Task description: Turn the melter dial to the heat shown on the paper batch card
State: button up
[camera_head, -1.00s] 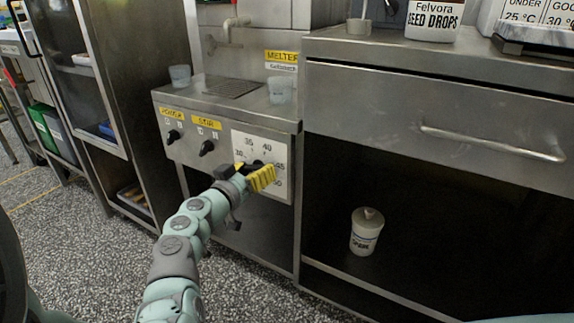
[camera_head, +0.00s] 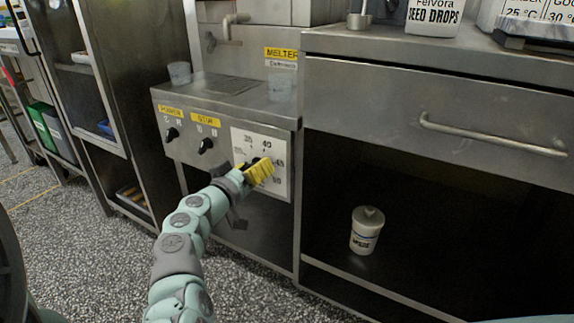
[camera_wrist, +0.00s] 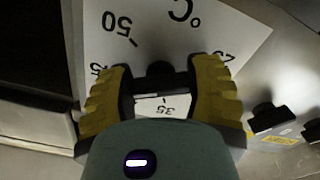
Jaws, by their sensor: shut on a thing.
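The melter (camera_head: 222,100) is a steel unit with a white dial plate (camera_head: 282,183) on its front, marked from about 30 to 50. My gripper (camera_head: 257,172) is at this plate, its yellow fingers covering much of the dial. In the wrist view my gripper (camera_wrist: 160,95) has one ribbed yellow finger on each side of the black melter dial (camera_wrist: 160,75) and is shut on it. The plate appears upside down there, with "50" and "°C" readable. I cannot tell which mark the dial points to. No paper batch card is clearly identifiable.
Power (camera_head: 171,134) and stir (camera_head: 206,146) knobs sit left of the dial. Two clear cups stand on the melter top. A drawer bench (camera_head: 360,90) adjoins on the right, with a lidded white jar (camera_head: 366,230) below.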

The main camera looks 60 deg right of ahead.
jog(key=n, duration=0.2)
jog(key=n+p, duration=0.1)
jog(key=n, duration=0.3)
jog(key=shift+r, duration=0.3)
jog(key=n+p, duration=0.1)
jog(key=n, duration=0.3)
jog(key=shift+p, duration=0.35)
jog(key=n, duration=0.2)
jog(key=n+p, duration=0.1)
jog(key=shift+r+n, duration=0.2)
jog(key=shift+n, duration=0.2)
jog(key=n+p, duration=0.2)
jog(key=n, duration=0.1)
jog(key=shift+s+n, duration=0.1)
jog(key=shift+n, duration=0.2)
jog(key=n+p, duration=0.1)
jog(key=n, duration=0.2)
jog(key=shift+r+n, duration=0.1)
jog(key=shift+n, duration=0.2)
jog(key=n+p, duration=0.1)
jog(key=n, duration=0.4)
jog(key=shift+n, duration=0.7)
jog(key=o, duration=1.2)
